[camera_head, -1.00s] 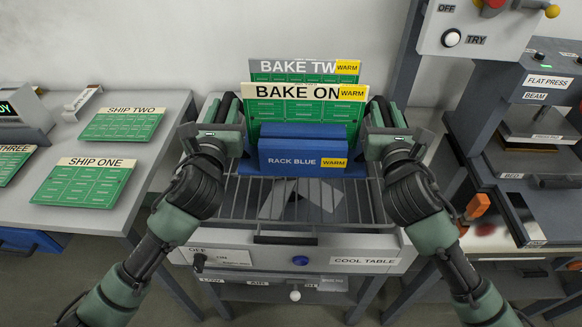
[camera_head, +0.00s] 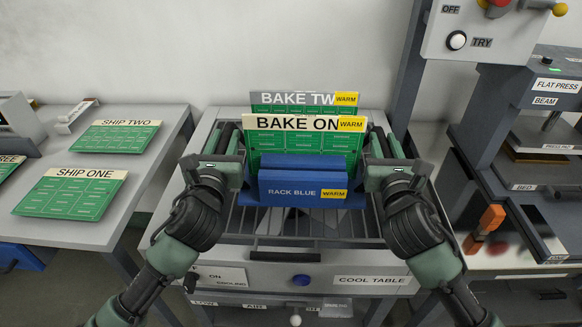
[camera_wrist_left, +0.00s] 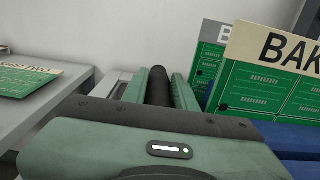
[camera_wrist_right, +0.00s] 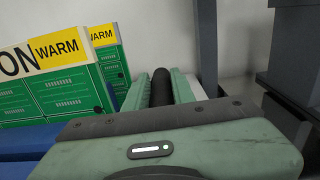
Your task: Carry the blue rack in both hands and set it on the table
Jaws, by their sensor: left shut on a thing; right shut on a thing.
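The blue rack (camera_head: 291,193), labelled RACK BLUE with a yellow WARM tag, is upright over the slatted top of the cool table (camera_head: 312,256). It carries two upright green boards, BAKE ONE (camera_head: 300,140) in front and BAKE TWO (camera_head: 290,99) behind, both tagged WARM. My left gripper (camera_head: 229,143) is shut on the rack's left side, around a black bar (camera_wrist_left: 160,85). My right gripper (camera_head: 382,146) is shut on its right side, around a matching bar (camera_wrist_right: 161,88). I cannot tell whether the rack's underside touches the slats.
On the left, a grey table holds green boards SHIP ONE (camera_head: 72,192) and SHIP TWO (camera_head: 118,136). On the right stand the flat press (camera_head: 541,200) and a switch panel (camera_head: 490,35) on a post. A wall (camera_head: 180,50) is behind.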

